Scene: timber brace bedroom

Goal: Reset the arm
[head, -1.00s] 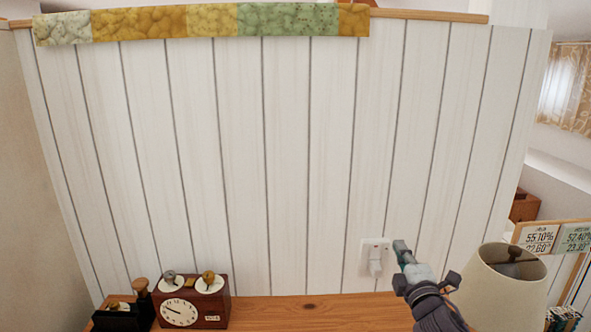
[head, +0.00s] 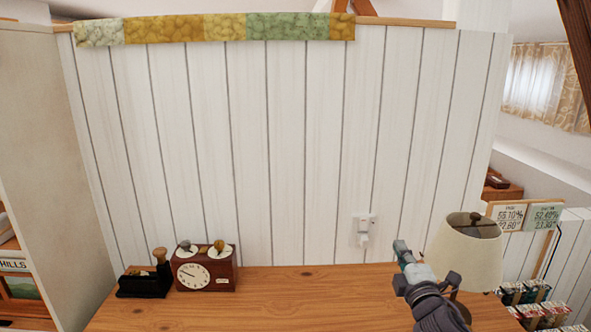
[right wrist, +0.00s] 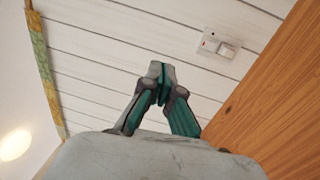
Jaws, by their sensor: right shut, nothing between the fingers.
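My right gripper (head: 402,250) is above the right part of the wooden tabletop (head: 300,300), in front of the white plank wall (head: 250,150). In the right wrist view its fingers (right wrist: 158,85) meet at the tips, shut with nothing between them. In the head view it is beside the lamp and right of a white wall switch (head: 363,230). The switch also shows in the right wrist view (right wrist: 220,45), apart from the fingers. My left gripper is not in view.
A lamp with a cream shade (head: 465,248) stands close to my right arm. A brown clock box (head: 205,272) and a black stand with a wooden knob (head: 146,280) sit at the table's left. The middle of the tabletop is clear. Shelves (head: 20,280) are at far left.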

